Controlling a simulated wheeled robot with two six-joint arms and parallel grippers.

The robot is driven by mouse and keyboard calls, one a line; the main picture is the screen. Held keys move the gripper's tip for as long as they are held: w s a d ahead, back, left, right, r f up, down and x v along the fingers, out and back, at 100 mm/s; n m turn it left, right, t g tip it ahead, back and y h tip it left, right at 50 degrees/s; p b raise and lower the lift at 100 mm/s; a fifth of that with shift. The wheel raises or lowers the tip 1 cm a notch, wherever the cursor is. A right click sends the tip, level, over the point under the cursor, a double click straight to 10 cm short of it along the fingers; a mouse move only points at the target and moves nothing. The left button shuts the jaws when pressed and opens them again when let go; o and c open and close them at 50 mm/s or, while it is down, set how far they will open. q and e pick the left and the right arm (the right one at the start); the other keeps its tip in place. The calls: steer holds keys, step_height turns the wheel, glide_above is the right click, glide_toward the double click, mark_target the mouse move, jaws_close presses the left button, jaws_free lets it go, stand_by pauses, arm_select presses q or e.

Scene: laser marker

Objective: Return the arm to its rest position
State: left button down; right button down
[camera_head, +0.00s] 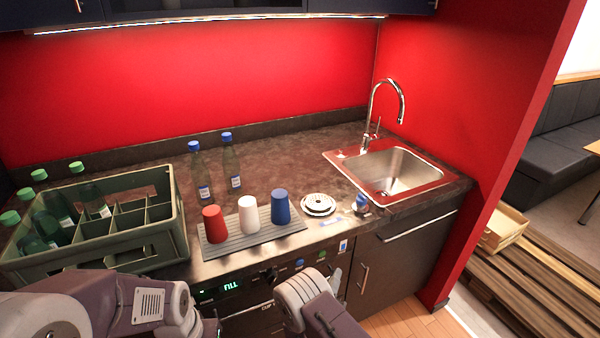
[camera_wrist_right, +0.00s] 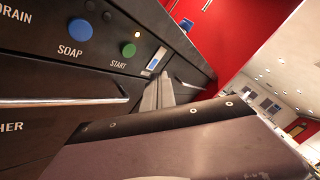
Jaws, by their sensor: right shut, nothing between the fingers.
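My right arm (camera_head: 300,291) is at the bottom middle of the head view, in front of the counter. Its gripper (camera_head: 336,278) is small there and partly hidden by the arm. In the right wrist view the two grey fingers (camera_wrist_right: 158,92) are together with nothing between them. They are close to the front panel of the appliance, and I cannot tell whether they touch it. My left arm (camera_head: 150,305) shows at the bottom left of the head view. Its gripper is not visible.
The appliance has a blue SOAP button (camera_wrist_right: 80,29) and a green START button (camera_wrist_right: 129,50). A green crate (camera_head: 182,222) with bottles, a drying mat (camera_head: 219,249) with red (camera_head: 214,224), white (camera_head: 248,215) and blue (camera_head: 281,207) cups, and a sink (camera_head: 398,172) occupy the counter.

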steer(key=w+d+r+m+g+h+p, duration=0.1)
steer(key=d+r+m+h, duration=0.25)
steer(key=r, duration=0.45)
steer(key=w+d+r+m+g+h, duration=0.1)
steer(key=w+d+r+m+h, duration=0.15)
steer(key=d+r, duration=0.4)
steer(key=s+d+r+m+g+h+p, duration=0.1)
steer(key=s+d+r+m+g+h, duration=0.2)
steer(key=s+d+r+m+g, duration=0.6)
steer(key=s+d+f+m+g+y, duration=0.2)
steer(key=s+d+m+g, duration=0.3)
steer(key=s, duration=0.3)
steer(key=s+a+f+m+g+y+p, duration=0.1)
steer(key=s+a+f+m+g+y, duration=0.1)
steer(key=s+a+f+m+y, duration=0.25)
steer(key=s+a+f+m+g+y, duration=0.1)
steer(key=s+a+m+g+y, duration=0.15)
steer(key=s+m, duration=0.4)
steer(key=w+a+f+m+t+y, duration=0.1)
steer(key=a+f+m+t+y, duration=0.1)
steer(key=a+m+y, duration=0.2)
steer(key=w+a+f+m+t+y, duration=0.1)
steer(key=a+f+m+t+y, duration=0.2)
steer(key=a+m, duration=0.3)
steer(key=a+y, duration=0.1)
steer(key=a, duration=0.3)
steer(key=shift+w+a+f, duration=0.15)
steer(key=shift+w+a, duration=0.05)
steer(key=shift+w, duration=0.05)
